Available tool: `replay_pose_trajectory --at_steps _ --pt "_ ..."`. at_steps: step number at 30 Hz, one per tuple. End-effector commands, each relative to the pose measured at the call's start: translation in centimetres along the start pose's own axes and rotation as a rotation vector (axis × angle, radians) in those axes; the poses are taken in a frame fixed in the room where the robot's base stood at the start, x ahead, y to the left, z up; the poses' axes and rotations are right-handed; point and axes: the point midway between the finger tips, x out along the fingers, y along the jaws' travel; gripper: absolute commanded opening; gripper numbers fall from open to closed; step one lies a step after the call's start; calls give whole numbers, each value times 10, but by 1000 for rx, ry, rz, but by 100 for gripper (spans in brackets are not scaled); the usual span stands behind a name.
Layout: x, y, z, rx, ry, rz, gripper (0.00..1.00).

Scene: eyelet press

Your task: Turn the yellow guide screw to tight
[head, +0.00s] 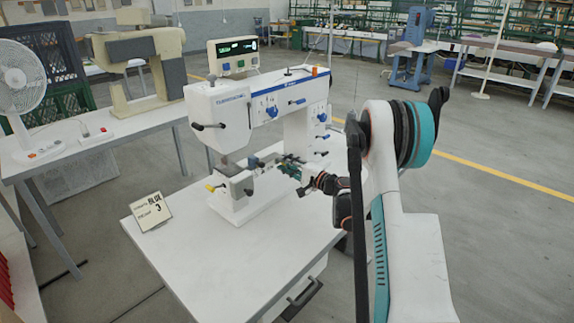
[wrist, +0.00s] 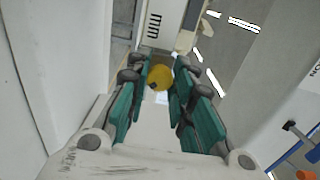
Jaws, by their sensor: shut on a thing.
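The white press (head: 232,110) stands on a white table, with its arm reaching to the right. In the wrist view the yellow guide screw (wrist: 160,77) shows as a round yellow head with a small dark mark. It sits between the teal finger pads of my gripper (wrist: 158,85), which is shut on it. In the head view my gripper (head: 284,163) reaches in from the right, low beside the press, under its arm. A small yellow-tipped part (head: 210,187) sticks out at the press's lower left.
A card reading BLUE 3 (head: 150,211) stands on the white table (head: 185,265) left of the press. The table's front is clear. Blue knobs (head: 271,112) and a dark lever (head: 208,126) project from the press. A fan (head: 18,78) stands on the left bench.

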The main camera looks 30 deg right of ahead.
Motion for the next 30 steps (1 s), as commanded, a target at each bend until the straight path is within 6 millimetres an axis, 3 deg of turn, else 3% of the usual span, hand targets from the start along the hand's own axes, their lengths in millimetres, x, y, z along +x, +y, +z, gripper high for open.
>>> replay_pose_trajectory --at_steps 15,30 --pt "-1 0 0 458 1 2 0" --pt "-1 0 0 674 1 2 0"
